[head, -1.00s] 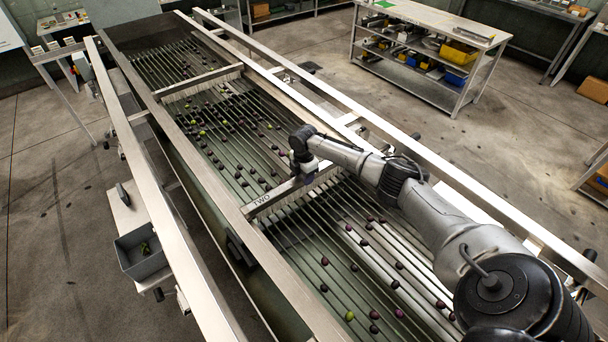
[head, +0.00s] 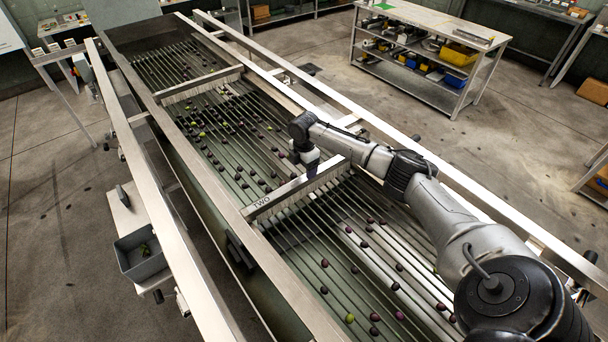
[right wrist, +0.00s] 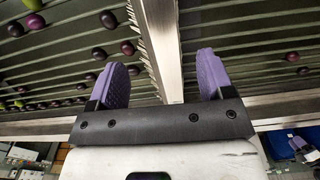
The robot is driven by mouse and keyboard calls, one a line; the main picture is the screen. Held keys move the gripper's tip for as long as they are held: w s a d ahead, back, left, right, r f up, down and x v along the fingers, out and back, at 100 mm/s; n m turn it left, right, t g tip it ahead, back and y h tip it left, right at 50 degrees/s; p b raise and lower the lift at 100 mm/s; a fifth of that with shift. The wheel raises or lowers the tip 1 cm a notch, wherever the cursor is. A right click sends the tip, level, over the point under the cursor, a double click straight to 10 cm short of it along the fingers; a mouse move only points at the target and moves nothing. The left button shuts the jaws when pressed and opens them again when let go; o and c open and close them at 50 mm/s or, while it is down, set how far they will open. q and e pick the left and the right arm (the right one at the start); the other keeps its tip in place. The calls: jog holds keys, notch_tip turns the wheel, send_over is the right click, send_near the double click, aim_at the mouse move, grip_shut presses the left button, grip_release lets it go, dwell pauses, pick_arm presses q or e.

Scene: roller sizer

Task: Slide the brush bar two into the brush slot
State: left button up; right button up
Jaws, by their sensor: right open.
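Brush bar two (head: 262,203) is a metal bar marked TWO with pale bristles below. It lies across the rollers between the machine's side walls. I cannot make out the brush slot apart from the bar. My right gripper (head: 309,166) is at the bar's far side, around its middle, and part of it is hidden. In the right wrist view, my right gripper (right wrist: 162,75) has its two purple fingers wide apart. The bar (right wrist: 161,35) runs up the picture between them, with a gap on both sides. My left gripper is not in view.
A second brush bar (head: 200,85) crosses the rollers farther back. Dark and green olives lie on the rollers. Long metal rails (head: 290,85) flank the machine. A grey bin (head: 140,262) is at the left, and a shelved bench (head: 430,50) stands back right.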

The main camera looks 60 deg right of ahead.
aim_at(304, 176)
notch_tip(304, 176, up, 9)
jog(key=shift+f, duration=0.2)
dwell(0.7)
